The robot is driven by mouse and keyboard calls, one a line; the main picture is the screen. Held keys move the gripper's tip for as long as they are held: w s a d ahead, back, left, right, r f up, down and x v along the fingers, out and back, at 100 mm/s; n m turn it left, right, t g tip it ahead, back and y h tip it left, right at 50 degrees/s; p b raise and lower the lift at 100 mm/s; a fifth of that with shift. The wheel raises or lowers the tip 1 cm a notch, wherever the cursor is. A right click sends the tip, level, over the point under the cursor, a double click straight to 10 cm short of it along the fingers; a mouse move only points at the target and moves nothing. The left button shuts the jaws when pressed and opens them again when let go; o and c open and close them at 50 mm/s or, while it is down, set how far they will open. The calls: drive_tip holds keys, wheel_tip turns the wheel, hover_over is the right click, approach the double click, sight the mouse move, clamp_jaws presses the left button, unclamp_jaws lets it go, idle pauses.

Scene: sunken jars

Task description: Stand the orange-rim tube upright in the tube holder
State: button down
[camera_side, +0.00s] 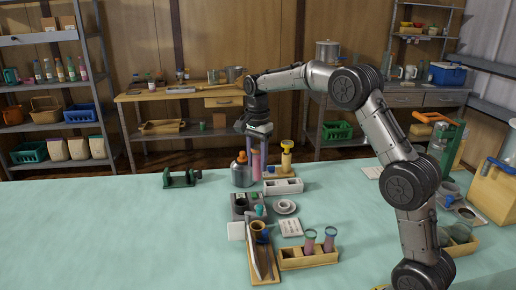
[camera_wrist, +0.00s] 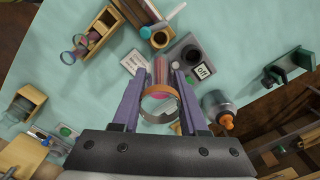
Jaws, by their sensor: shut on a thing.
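My gripper (camera_side: 257,176) is above the far part of the teal table, pointing down. Its purple fingers are shut on the orange-rim tube (camera_side: 256,163), which hangs roughly upright between them. In the wrist view the tube's orange rim (camera_wrist: 160,119) faces the camera, and its pinkish body runs away between the fingertips (camera_wrist: 158,80). The wooden tube holder (camera_side: 310,259) stands nearer the front, right of my gripper, with two other tubes standing in it. It also shows at the upper left in the wrist view (camera_wrist: 96,42). Whether the held tube's lower end touches anything is hidden.
A grey flask with an orange cap (camera_side: 241,176) stands just left of the held tube. A pale slotted block (camera_side: 283,187) and a yellow-topped item (camera_side: 287,158) are close on the right. A grey unit (camera_side: 240,208), white saucer (camera_side: 286,207) and wooden tray (camera_side: 264,272) lie nearer. The left table is mostly clear.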

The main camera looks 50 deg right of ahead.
sight(258, 147)
wheel_tip(258, 147, down, 21)
drive_tip(key=shift+f, duration=0.15)
idle(1.0)
drive_tip(key=shift+f, duration=0.1)
idle(0.4)
drive_tip(key=shift+c, duration=1.8)
unclamp_jaws()
wheel_tip(258, 147, up, 27)
drive_tip(key=shift+r, duration=0.15)
drive_tip(key=s+a, duration=0.3)
drive_tip(key=s, duration=0.8)
wheel_tip(258, 147, up, 6)
drive_tip(key=shift+r, duration=0.2)
